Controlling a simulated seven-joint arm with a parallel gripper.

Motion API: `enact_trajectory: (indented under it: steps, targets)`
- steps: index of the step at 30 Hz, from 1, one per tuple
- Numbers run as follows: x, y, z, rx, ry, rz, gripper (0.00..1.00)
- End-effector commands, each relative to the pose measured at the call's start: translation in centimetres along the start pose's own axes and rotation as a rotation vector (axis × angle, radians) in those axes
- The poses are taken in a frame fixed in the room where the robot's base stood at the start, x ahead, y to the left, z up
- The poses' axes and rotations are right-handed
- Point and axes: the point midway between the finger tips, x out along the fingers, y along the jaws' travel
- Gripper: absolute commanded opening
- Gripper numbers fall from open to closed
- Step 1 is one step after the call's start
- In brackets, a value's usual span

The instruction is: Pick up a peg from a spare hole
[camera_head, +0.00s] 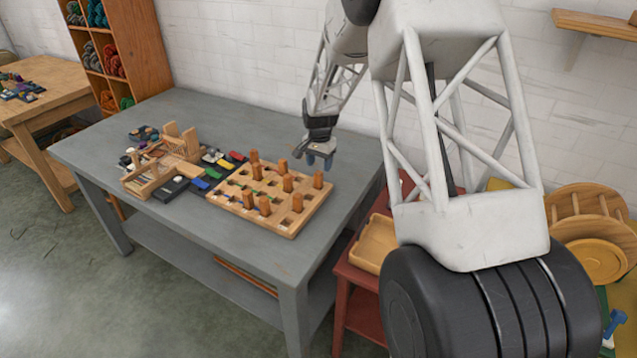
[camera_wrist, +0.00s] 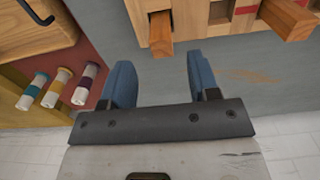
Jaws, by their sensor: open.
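A light wooden peg board (camera_head: 272,228) with square holes lies on the grey table (camera_head: 240,120). Several brown wooden pegs stand in it, among them one at its right corner (camera_head: 318,179) and one at the front (camera_head: 265,205). Some holes are empty. My gripper (camera_head: 318,160) is above the board's far right side, its blue fingers apart and nothing between them. In the wrist view the open fingers (camera_wrist: 162,70) point toward the board edge. One peg (camera_wrist: 160,32) shows just beyond the gap between them, and another peg (camera_wrist: 288,18) is at the upper right.
Left of the board are a wooden rack (camera_head: 165,165) and coloured pieces (camera_head: 213,172). A red stool (camera_head: 345,283) with a wooden tray (camera_head: 373,243) stands right of the table. Banded spools (camera_wrist: 57,88) show left in the wrist view. The back of the table is clear.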

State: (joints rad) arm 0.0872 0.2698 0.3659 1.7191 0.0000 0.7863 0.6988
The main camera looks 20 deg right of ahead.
Motion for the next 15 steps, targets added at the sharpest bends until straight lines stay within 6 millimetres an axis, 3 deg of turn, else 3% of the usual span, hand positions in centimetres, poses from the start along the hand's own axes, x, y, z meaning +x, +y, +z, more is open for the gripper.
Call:
enact_trajectory:
  steps: [6, 15]
  targets:
    - [1.7, 0.0, 0.0, 0.000, -0.001, 0.001, 0.55]
    - [1.8, 0.0, 0.0, 0.000, 0.000, 0.000, 0.55]
